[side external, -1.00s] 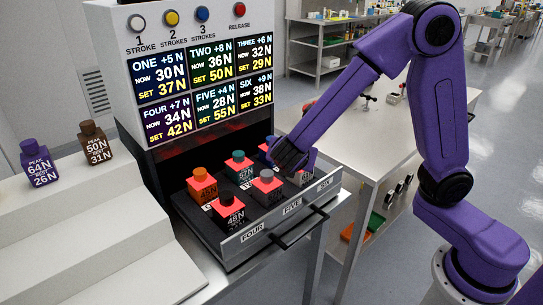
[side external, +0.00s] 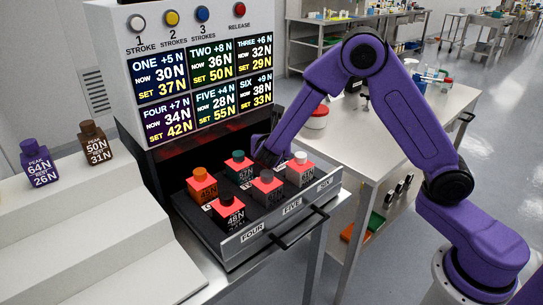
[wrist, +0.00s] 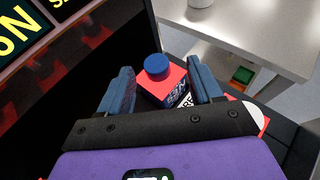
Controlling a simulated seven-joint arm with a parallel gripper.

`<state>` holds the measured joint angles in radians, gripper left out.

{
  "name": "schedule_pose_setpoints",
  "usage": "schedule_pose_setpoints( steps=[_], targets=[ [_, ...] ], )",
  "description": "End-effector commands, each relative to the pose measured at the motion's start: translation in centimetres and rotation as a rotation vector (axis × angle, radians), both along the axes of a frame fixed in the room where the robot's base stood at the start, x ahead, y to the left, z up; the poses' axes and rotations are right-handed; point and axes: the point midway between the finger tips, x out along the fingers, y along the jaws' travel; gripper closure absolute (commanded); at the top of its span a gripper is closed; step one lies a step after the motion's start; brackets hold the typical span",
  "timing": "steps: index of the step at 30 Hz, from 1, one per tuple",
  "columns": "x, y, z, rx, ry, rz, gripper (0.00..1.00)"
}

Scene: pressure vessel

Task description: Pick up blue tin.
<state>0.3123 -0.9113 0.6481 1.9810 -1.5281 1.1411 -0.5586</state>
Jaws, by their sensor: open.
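The blue tin (wrist: 165,90) has a round blue cap, a red-lit top and a dark blue body with white print. In the wrist view it sits between the two blue fingers of my gripper (wrist: 160,76), near their tips. The fingers are open, with a gap visible on the left; the right finger is close to the tin's side. In the side view my gripper (side external: 266,152) is down at the back right of the drawer and hides the blue tin.
The drawer (side external: 290,222) also holds tins with orange (side external: 201,184), green (side external: 239,167), black (side external: 228,209), grey (side external: 267,186) and white (side external: 300,170) caps. The display panel (side external: 203,75) rises behind it. Purple (side external: 38,164) and brown (side external: 96,143) tins stand on the white steps.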

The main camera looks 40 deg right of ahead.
Motion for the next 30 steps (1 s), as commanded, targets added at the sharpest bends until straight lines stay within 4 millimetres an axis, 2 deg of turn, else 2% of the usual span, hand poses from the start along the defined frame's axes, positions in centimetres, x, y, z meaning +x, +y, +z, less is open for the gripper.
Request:
schedule_pose_setpoints(
  steps=[8, 18, 27, 29, 30],
  targets=[
    [1.3, -1.2, -0.8, 0.0, 0.001, -0.001, 0.35],
    [4.3, -3.6, -2.6, 0.0, 0.002, -0.001, 0.35],
    [4.5, -3.8, -2.7, 0.0, 0.0, 0.001, 0.35],
    [4.5, -3.8, -2.7, 0.0, 0.0, 0.001, 0.55],
    [4.5, -3.8, -2.7, 0.0, 0.001, 0.001, 0.68]
  ],
)
